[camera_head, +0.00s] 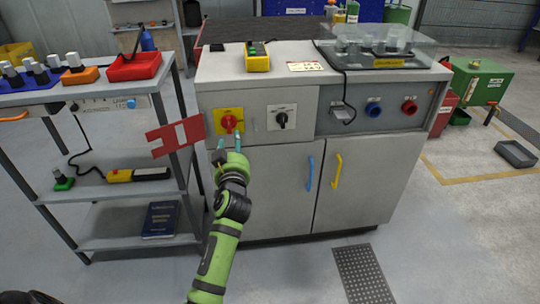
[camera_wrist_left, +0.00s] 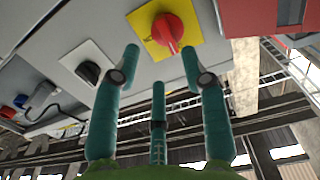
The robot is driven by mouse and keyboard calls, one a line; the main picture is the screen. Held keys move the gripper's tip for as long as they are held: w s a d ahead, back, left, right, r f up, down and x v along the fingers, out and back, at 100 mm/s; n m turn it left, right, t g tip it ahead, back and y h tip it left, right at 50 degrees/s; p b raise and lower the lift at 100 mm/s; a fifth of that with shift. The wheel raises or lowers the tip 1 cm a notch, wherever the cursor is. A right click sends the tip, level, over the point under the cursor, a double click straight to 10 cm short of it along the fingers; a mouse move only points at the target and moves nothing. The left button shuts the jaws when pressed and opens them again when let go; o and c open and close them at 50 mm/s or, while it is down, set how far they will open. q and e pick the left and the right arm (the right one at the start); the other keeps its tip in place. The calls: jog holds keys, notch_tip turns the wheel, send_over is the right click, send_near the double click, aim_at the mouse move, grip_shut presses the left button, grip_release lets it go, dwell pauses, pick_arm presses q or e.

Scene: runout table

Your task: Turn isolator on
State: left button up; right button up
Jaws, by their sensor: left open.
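The isolator is a red rotary knob (camera_head: 229,122) on a yellow plate (camera_head: 222,113), set in the front of the grey cabinet at its upper left. My left gripper (camera_head: 230,143) is open and empty just in front of and below the knob. In the left wrist view the red knob (camera_wrist_left: 168,30) shows beyond the spread teal fingertips (camera_wrist_left: 162,52), nearer the right one. I cannot tell whether a finger touches it. My right gripper is in neither view.
A black rotary switch (camera_head: 282,119) on a white plate sits right of the isolator. Blue (camera_head: 309,172) and yellow door handles (camera_head: 336,171) stick out below. A shelf rack (camera_head: 105,212) stands at left.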

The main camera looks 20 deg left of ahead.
aim_at(230, 127)
pick_arm(q)
jog(key=x, duration=0.7)
jog(key=shift+w+a+r, duration=0.1)
jog(key=shift+a+r, duration=0.15)
jog(key=shift+r, duration=0.1)
grip_shut()
